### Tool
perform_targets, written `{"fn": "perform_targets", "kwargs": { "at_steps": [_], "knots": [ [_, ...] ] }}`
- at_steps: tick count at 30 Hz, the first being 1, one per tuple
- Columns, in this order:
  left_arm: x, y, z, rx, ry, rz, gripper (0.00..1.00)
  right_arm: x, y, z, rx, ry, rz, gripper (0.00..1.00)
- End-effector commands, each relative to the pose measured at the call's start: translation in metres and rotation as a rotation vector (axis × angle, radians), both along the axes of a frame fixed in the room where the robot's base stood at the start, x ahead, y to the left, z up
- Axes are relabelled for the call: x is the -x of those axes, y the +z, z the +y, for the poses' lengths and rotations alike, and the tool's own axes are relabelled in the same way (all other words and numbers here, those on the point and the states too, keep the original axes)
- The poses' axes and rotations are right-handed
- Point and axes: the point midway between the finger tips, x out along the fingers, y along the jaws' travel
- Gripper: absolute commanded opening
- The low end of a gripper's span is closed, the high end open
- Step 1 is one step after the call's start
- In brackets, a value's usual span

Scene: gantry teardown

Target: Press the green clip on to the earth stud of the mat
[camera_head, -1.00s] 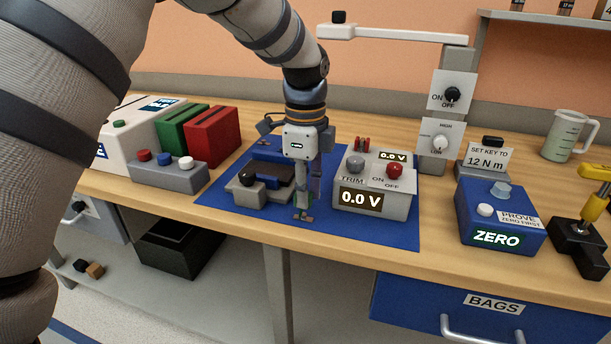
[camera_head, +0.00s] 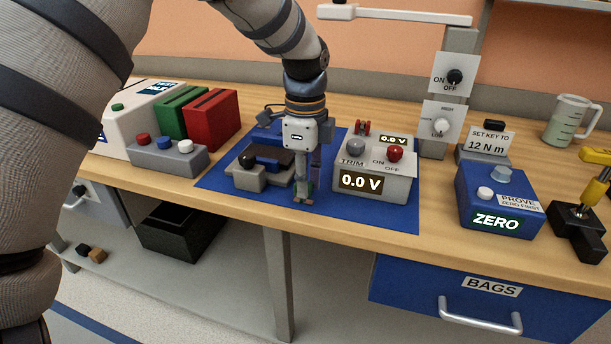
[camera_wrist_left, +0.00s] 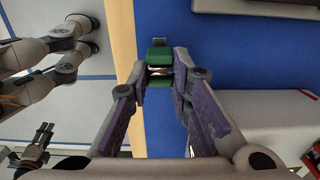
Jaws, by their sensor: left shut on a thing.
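My left gripper (camera_head: 303,196) points down over the front part of the blue mat (camera_head: 394,218), left of the meter box. It is shut on the green clip (camera_wrist_left: 159,56), which shows between the fingertips in the left wrist view (camera_wrist_left: 160,72). In the head view the fingers mostly hide the clip. A small grey piece, seemingly the earth stud (camera_wrist_left: 160,42), shows at the clip's far edge. The fingertips are low over the mat there; I cannot tell whether the clip is seated on the stud. What seems to be my right gripper (camera_wrist_left: 38,145) shows small at lower left; its jaws are unclear.
The grey meter box (camera_head: 374,196), reading 0.0 V, stands close right of my left gripper. A grey fixture with a black knob (camera_head: 247,161) is close left. The blue ZERO box (camera_head: 497,222) stands farther right. The mat's front strip is mostly clear.

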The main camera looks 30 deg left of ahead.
Motion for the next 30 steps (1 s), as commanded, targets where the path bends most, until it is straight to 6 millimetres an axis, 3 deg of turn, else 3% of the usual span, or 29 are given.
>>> {"fn": "perform_targets", "kwargs": {
  "at_steps": [24, 25, 27, 30],
  "knots": [
    [0.0, -0.018, 0.0, 0.001, 0.0, 0.003, 0.0, 0.001, -0.001, 0.0, 0.0, 0.0, 0.006, 0.4],
    [0.0, -0.018, 0.0, 0.0, 0.0, 0.002, 0.26, 0.001, -0.001, 0.0, 0.0, 0.0, 0.005, 0.4],
    [0.0, -0.017, 0.0, 0.0, 0.0, 0.002, 0.42, 0.001, -0.001, 0.0, 0.0, 0.0, 0.005, 0.4],
    [0.0, -0.017, 0.0, 0.0, 0.0, 0.002, 0.42, 0.001, -0.001, 0.0, 0.0, 0.0, 0.005, 0.4]
  ]
}}
